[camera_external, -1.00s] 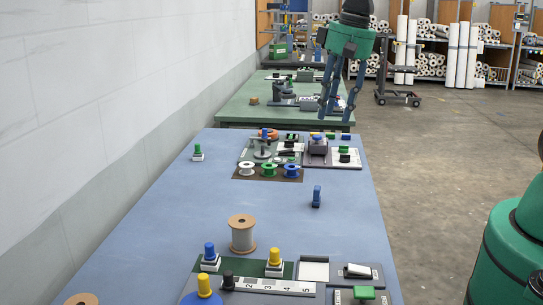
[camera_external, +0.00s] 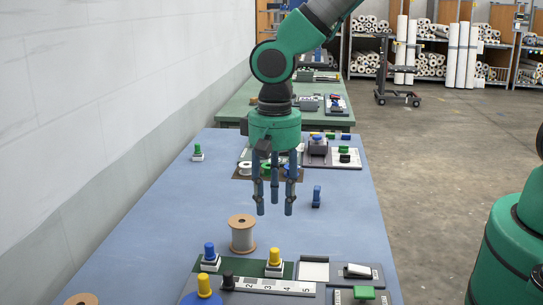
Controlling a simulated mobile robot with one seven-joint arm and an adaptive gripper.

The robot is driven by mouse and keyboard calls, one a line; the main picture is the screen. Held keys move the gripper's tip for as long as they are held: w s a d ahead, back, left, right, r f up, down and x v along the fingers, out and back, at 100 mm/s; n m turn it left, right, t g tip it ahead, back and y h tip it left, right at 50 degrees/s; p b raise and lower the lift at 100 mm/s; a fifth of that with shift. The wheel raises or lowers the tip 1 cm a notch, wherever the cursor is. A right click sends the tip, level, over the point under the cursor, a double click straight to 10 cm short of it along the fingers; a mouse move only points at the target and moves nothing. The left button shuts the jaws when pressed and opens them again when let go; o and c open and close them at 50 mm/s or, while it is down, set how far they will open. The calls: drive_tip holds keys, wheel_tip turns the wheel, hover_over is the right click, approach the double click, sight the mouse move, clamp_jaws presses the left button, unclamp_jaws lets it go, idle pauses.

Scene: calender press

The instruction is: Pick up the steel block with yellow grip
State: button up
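The steel block with yellow grip (camera_external: 274,270) stands upright on a dark green mat near the front of the blue table. Its yellow knob is on top of a pale, low block. My gripper (camera_external: 275,208) points straight down above the table, higher and farther back than the block. Its blue fingers are spread apart with nothing between them. It is not touching the block. Part of the items at the back of the table is hidden behind my gripper.
A similar block with a blue grip (camera_external: 210,259) stands left of it on the mat. A wooden spool (camera_external: 242,234) stands just behind. A ruled strip (camera_external: 270,286) and a yellow-knobbed blue disc (camera_external: 204,297) lie in front. The blue table (camera_external: 150,225) is clear at left.

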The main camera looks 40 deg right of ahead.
sight(275, 250)
drive_tip(key=shift+f+b, duration=0.45)
drive_tip(key=shift+f, duration=3.85)
drive_tip(key=shift+f, duration=0.1)
drive_tip(key=shift+f+b, duration=0.4)
drive_tip(key=shift+f, duration=2.1)
clamp_jaws()
